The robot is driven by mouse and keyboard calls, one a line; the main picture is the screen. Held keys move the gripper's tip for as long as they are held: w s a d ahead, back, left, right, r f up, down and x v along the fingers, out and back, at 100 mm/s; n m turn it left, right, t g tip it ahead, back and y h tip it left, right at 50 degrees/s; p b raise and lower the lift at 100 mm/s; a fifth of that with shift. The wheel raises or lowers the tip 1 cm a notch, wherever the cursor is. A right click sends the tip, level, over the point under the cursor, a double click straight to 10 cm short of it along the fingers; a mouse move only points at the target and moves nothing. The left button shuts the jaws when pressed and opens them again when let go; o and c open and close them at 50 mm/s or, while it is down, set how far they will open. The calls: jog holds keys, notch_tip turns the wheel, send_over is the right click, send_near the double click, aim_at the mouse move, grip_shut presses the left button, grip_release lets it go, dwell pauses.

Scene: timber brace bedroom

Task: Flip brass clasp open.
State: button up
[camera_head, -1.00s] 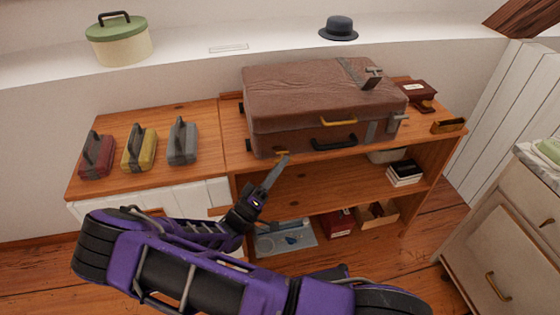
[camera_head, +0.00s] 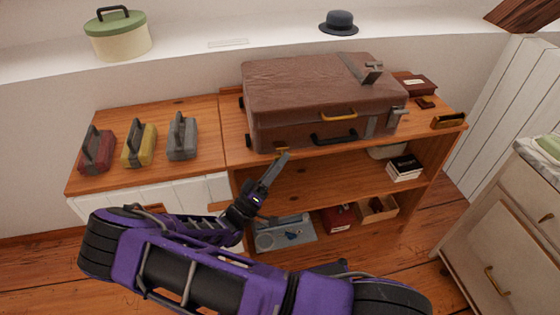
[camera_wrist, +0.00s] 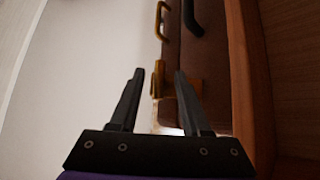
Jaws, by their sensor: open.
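The brown suitcase (camera_head: 300,90) lies on the wooden shelf unit, its lid down. A brass clasp (camera_head: 282,150) is at the lower left of its front. In the wrist view the clasp (camera_wrist: 158,78) lies between my fingertips, nearer the right finger, which hides part of it. A brass handle (camera_head: 338,115) sits on the lid's front edge and a black handle (camera_head: 334,138) below it. My gripper (camera_head: 280,160) is open, just in front of the clasp. Whether a finger touches the clasp I cannot tell.
Three small cases in red (camera_head: 98,150), yellow (camera_head: 139,146) and grey (camera_head: 182,138) stand left on the unit. Small boxes (camera_head: 420,84) lie right of the suitcase. The shelf edge (camera_wrist: 245,60) runs close to my gripper's right in the wrist view.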

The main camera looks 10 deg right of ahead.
jog(key=v, duration=1.7)
jog(key=shift+a, duration=0.2)
jog(key=shift+f, duration=0.1)
